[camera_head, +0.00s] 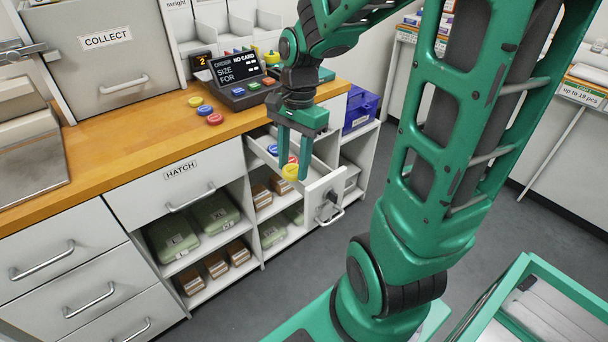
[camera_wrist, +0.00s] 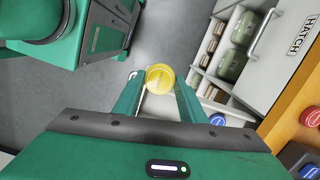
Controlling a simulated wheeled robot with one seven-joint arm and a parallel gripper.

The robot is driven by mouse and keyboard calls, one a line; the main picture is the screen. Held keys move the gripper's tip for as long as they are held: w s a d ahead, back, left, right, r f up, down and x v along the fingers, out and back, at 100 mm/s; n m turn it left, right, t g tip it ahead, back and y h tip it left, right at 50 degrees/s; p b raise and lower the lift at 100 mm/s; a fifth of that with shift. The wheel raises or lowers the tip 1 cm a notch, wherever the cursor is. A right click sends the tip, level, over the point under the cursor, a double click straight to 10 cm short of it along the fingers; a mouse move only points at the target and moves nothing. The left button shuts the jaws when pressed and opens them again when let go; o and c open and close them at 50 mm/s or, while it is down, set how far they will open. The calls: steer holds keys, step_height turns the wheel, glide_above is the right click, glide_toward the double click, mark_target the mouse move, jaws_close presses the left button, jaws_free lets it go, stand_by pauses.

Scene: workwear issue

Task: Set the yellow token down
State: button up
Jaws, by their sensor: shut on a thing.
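My gripper (camera_head: 295,172) points down over the open drawer (camera_head: 327,195) and is shut on the yellow token (camera_head: 290,171). The wrist view shows the round yellow token (camera_wrist: 160,78) between the two fingertips (camera_wrist: 158,84). In the head view the token overlaps the drawer's inside near its front. I cannot tell how far it is above the drawer floor. A blue token (camera_head: 272,149) lies in the drawer, with a red one (camera_head: 291,159) partly hidden behind my fingers. The wrist view shows a blue token (camera_wrist: 217,120) too.
Several loose tokens (camera_head: 205,110) lie on the wooden worktop (camera_head: 130,140) beside an order display (camera_head: 240,72) reading "NO CARD". A blue crate (camera_head: 361,110) stands right of the drawer. Shelves below hold green cases (camera_head: 215,215) and brown boxes (camera_head: 216,265).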

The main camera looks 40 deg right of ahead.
glide_above(309, 178)
step_height(309, 178, down, 6)
steer(key=shift+w+f, duration=0.1)
steer(key=shift+f, duration=1.85)
steer(key=shift+f, duration=0.2)
steer(key=o, duration=1)
steer(key=shift+o, duration=0.2)
